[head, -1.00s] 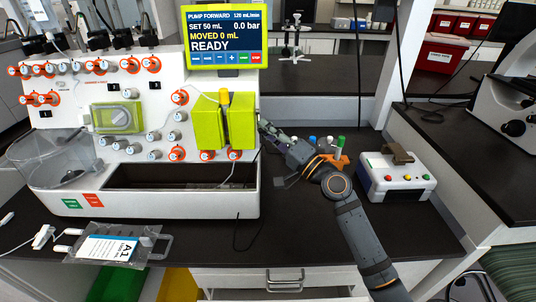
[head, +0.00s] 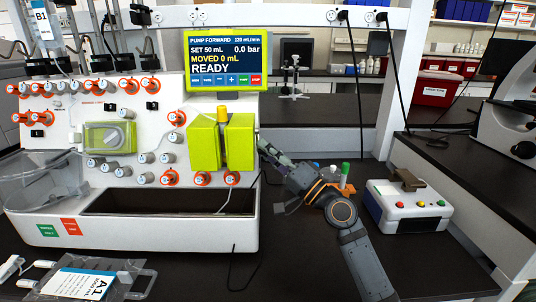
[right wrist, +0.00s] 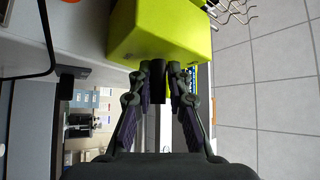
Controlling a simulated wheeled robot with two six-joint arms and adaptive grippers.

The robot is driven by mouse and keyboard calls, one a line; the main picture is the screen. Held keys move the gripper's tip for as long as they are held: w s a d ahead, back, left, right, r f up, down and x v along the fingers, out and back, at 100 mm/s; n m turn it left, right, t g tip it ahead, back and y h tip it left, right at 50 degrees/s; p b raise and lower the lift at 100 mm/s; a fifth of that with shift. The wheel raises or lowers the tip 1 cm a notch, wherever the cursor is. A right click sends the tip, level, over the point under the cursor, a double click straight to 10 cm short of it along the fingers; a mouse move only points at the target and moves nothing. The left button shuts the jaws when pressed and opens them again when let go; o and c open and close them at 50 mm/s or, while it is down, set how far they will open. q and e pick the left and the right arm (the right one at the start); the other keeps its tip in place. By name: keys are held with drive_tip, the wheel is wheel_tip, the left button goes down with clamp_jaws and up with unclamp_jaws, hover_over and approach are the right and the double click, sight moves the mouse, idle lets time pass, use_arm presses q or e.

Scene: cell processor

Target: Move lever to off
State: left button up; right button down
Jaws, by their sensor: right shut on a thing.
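The cell processor (head: 110,215) is a white machine with a yellow-green pump block (head: 238,143) on its right side. My right gripper (head: 266,147) is at the right side of this block. In the right wrist view, my right gripper (right wrist: 162,72) is shut on a short dark lever (right wrist: 158,85) beside the block's face (right wrist: 165,30). The lever is hidden behind the gripper in the head view. The screen (head: 223,62) reads "READY" and "MOVED 0 mL". My left gripper is not in view.
A white box (head: 410,212) with coloured buttons stands right of my right arm. Several capped tubes (head: 345,171) stand behind the arm. A labelled bag (head: 85,280) lies at the front left. A black cable (head: 234,262) hangs by the machine's right front corner.

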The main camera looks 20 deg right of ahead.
drive_tip(key=shift+d+r, duration=0.1)
drive_tip(key=shift+r, duration=0.1)
drive_tip(key=c, duration=1.5)
unclamp_jaws()
drive_tip(key=shift+w+f, duration=0.1)
drive_tip(key=shift+w, duration=0.05)
drive_tip(key=shift+o, duration=0.8)
drive_tip(key=shift+w+f, duration=0.15)
wheel_tip(320, 180, up, 10)
drive_tip(key=shift+f, duration=0.1)
drive_tip(key=shift+s+r, duration=0.25)
drive_tip(key=shift+r, duration=0.05)
drive_tip(key=shift+w, duration=0.15)
